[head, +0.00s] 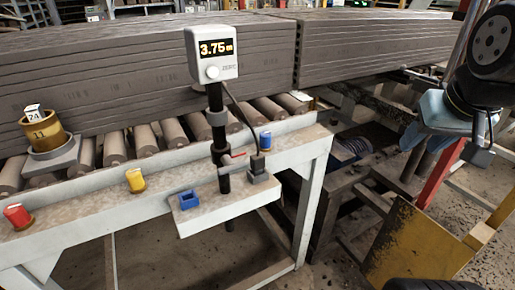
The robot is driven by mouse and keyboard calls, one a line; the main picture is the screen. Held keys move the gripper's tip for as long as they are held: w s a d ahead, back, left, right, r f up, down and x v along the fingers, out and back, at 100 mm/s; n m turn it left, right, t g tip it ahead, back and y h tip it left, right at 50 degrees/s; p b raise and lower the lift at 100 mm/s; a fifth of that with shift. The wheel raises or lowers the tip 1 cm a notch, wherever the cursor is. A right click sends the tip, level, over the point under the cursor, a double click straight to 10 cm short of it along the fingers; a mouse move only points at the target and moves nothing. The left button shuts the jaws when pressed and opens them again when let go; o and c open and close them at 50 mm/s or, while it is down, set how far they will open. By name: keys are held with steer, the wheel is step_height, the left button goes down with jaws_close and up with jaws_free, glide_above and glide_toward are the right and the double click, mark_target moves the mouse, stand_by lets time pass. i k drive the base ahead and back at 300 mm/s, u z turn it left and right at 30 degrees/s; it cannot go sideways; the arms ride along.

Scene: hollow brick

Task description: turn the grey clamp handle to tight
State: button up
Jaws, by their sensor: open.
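A black post (214,100) stands at the front edge of the roller table and carries a white display box (212,55) reading 3.75. A grey collar (216,118) sits around the post below the display. Lower down, a small clamp with a grey and red lever (234,158) sticks out to the right of the post. The lever's exact angle is too small to tell. My gripper (481,130) hangs at the right edge, well apart from the post, open and seemingly empty. Its fingertips are hard to make out.
A small shelf (205,216) at the post's foot holds a blue tray (189,200) and a black block (258,165). Red (17,216), yellow (135,180) and blue (265,140) buttons line the table edge. Large grey brick slabs (130,65) lie behind. A rusty yellow panel (415,250) stands lower right.

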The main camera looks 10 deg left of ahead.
mark_target(230, 165)
steer(key=z, duration=0.6)
steer(key=k, duration=2.1)
steer(key=u, duration=1.65)
steer(key=i, duration=1)
